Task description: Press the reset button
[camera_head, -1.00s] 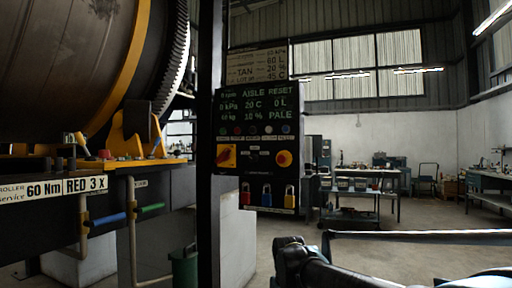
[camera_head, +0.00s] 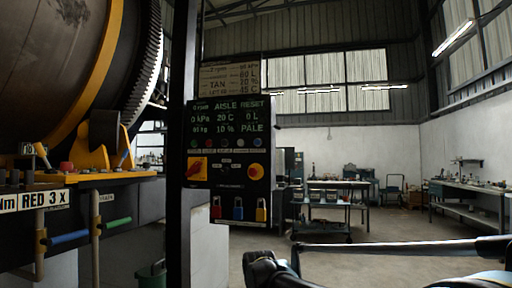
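A dark control panel (camera_head: 228,185) is mounted beside a black post, left of the middle. Its screen (camera_head: 228,116) shows green text, including the word "RESET" at the upper right. Below it is a row of small round buttons or lamps (camera_head: 224,143) in different colours; their labels are too small to read, so I cannot tell which one is the reset button. Parts of my arm cross the bottom right; my gripper cannot be made out.
Red, blue and yellow padlocks (camera_head: 238,208) hang at the panel's bottom. A large drum (camera_head: 60,70) with a toothed ring and blue and green handles (camera_head: 68,238) is at left. A trolley (camera_head: 322,210) and benches stand behind. Open floor (camera_head: 400,225) lies at right.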

